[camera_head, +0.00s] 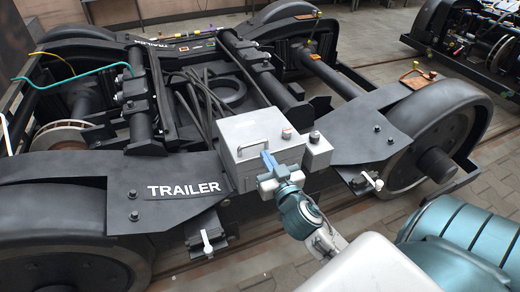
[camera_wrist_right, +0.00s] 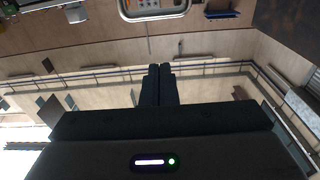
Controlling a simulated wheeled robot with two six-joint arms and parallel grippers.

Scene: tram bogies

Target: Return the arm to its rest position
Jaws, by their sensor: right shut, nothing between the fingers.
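My right arm comes in from the lower right of the head view, with its teal joint (camera_head: 298,210) and white link (camera_head: 368,268). My right gripper (camera_head: 267,160) shows in front of the grey box on the bogie; I cannot tell the gap between them. In the right wrist view the two dark fingers (camera_wrist_right: 158,84) are together with nothing between them. My left gripper is in neither view.
The dark bogie frame marked TRAILER (camera_head: 185,189) fills the head view. On it sits the grey box (camera_head: 240,135) with a handle and knobs. A large wheel (camera_head: 430,140) stands at the right. Another bogie (camera_head: 485,40) is at the upper right. Paved floor (camera_head: 490,180) shows beside it.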

